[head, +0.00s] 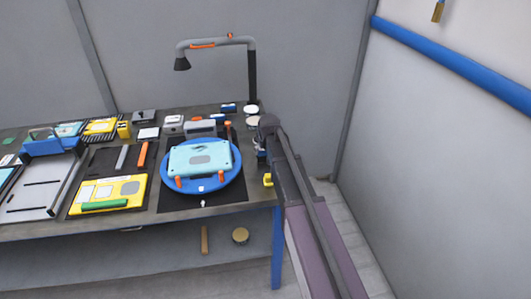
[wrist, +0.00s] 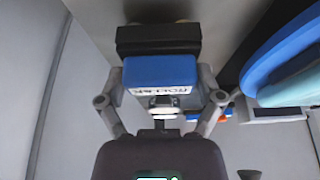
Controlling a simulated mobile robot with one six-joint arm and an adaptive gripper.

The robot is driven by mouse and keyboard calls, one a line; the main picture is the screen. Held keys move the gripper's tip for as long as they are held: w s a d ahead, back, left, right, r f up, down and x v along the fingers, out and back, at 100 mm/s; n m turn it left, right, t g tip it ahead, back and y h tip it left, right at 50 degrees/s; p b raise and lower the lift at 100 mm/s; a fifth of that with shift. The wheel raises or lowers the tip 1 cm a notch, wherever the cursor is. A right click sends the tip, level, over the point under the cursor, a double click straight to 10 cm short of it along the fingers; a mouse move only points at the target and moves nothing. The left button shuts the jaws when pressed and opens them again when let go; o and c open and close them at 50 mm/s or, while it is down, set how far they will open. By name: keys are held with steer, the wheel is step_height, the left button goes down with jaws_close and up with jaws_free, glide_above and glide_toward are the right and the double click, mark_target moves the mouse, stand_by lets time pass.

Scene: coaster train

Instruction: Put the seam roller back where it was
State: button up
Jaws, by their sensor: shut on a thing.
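My gripper (wrist: 160,82) is shut on a blue block, which I take to be the seam roller (wrist: 158,70). Its white label has upside-down letters that look like ROLLER. A black block (wrist: 158,40) adjoins it on the side away from my gripper, with small tan parts partly visible beyond. In the head view my gripper (head: 261,149) is at the right end of the workbench (head: 250,188), right of the blue turntable. The held thing is mostly hidden there by my arm. I cannot tell whether it touches the bench.
The blue round turntable (head: 233,183) carries a teal case (head: 187,159) close to my gripper's left. A lamp post (head: 252,78) stands behind. A small blue-and-black block (head: 228,107) and pale round items (head: 252,122) sit at the back right. Floor is free right of the bench.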

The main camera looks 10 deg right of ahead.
steer(key=shift+f+b, duration=0.3)
steer(key=shift+b, duration=0.05)
steer(key=shift+s+f, duration=0.1)
steer(key=shift+f, duration=0.15)
steer(key=shift+c, duration=1.3)
steer(key=shift+b, duration=0.3)
steer(key=shift+s, duration=0.1)
steer(key=o, duration=1)
steer(key=shift+f, duration=0.15)
steer(key=shift+w+r, duration=0.2)
steer(key=shift+r, duration=0.05)
